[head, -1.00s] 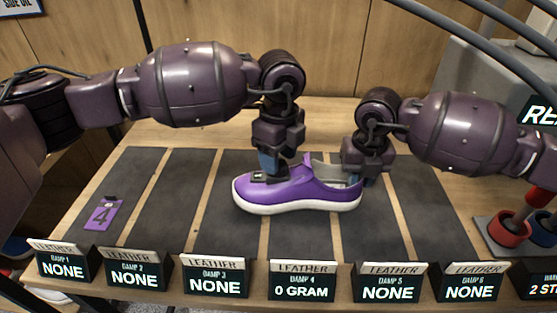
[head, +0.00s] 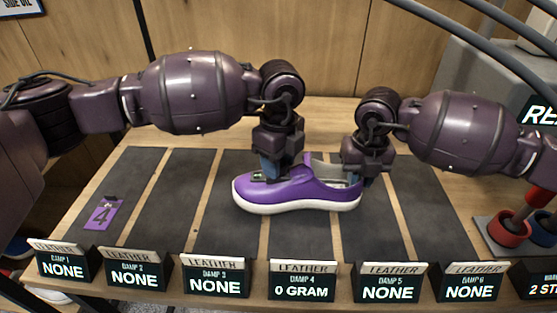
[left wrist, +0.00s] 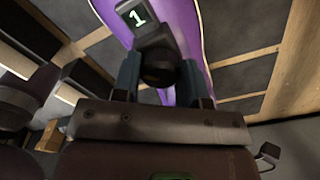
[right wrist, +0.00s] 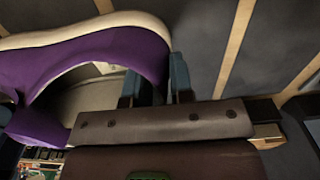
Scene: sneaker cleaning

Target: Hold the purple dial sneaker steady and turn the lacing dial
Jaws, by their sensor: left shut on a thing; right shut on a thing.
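The purple sneaker (head: 300,194) with a white sole rests on a dark mat behind the DAMP 4 sign, toe to the left. My left gripper (head: 268,172) reaches down onto its upper. In the left wrist view the fingers are closed on the dark round lacing dial (left wrist: 158,68), beside a small display (left wrist: 138,17) reading 1. My right gripper (head: 368,178) is at the heel, on the right. In the right wrist view the purple upper (right wrist: 120,50) runs to the fingers, which are shut on the heel wall (right wrist: 160,85). The pinched edge is partly hidden by the fingers.
A row of signs stands along the front edge; the DAMP 4 sign (head: 303,287) reads 0 GRAM, the other DAMP signs read NONE. A purple tag (head: 103,214) marked 4 lies on the left mat. Red and blue cups (head: 509,228) stand at the right.

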